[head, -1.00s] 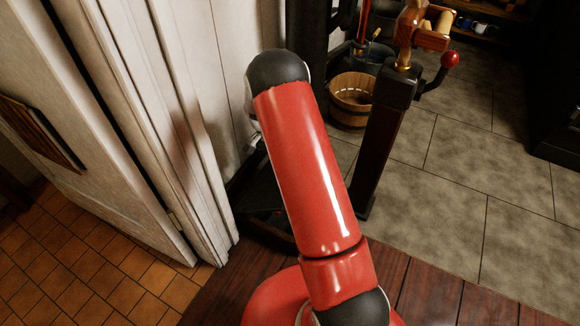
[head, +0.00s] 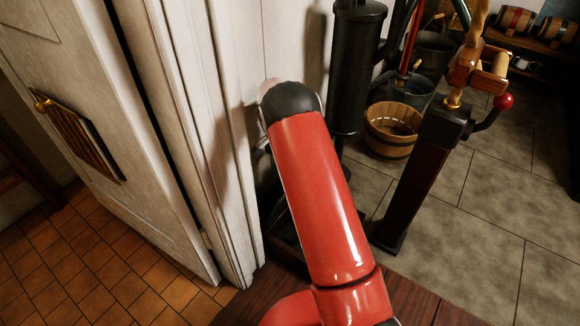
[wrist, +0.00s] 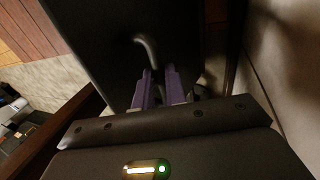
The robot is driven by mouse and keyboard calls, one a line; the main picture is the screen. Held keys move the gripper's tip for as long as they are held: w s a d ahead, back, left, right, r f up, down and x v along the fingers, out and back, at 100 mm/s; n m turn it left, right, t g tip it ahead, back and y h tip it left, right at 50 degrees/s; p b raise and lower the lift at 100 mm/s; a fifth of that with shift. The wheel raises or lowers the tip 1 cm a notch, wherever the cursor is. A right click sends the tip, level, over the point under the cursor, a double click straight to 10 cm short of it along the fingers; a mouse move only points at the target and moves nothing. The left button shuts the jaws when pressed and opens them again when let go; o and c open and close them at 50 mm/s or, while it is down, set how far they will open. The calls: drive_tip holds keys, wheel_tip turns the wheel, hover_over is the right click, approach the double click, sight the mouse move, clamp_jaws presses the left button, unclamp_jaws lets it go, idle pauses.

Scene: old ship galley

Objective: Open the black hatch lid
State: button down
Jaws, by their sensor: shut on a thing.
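The black hatch lid (wrist: 95,40) fills the upper middle of the wrist view as a dark flat panel. A curved grey metal handle (wrist: 146,48) stands on it. My gripper (wrist: 160,72), with two purple fingers, is shut on the lower end of this handle; the exact contact is dim. In the head view my red arm reaches down beside the white wall and hides the gripper and most of the hatch. Only a dark edge (head: 287,243) low behind the arm shows there, and how far the lid is tilted cannot be told.
A white door (head: 110,130) and its frame stand close on the left. A dark post (head: 415,185) with a red-knobbed crank stands right of my arm. Behind are a wooden bucket (head: 392,135) and a black cylinder (head: 355,70). The grey tiled floor (head: 480,230) at right is clear.

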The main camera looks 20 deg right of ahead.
drive_tip(key=shift+s+a+f, duration=0.2)
drive_tip(key=shift+a+f, duration=0.1)
drive_tip(key=shift+f, duration=0.15)
drive_tip(key=c, duration=1.5)
unclamp_jaws()
drive_tip(key=shift+o, duration=0.2)
drive_tip(key=shift+w+d+r, duration=0.1)
drive_tip(key=shift+r, duration=0.15)
drive_tip(key=v, duration=0.7)
drive_tip(key=shift+r+p, duration=0.25)
drive_tip(key=shift+p, duration=0.1)
drive_tip(key=shift+w, duration=0.1)
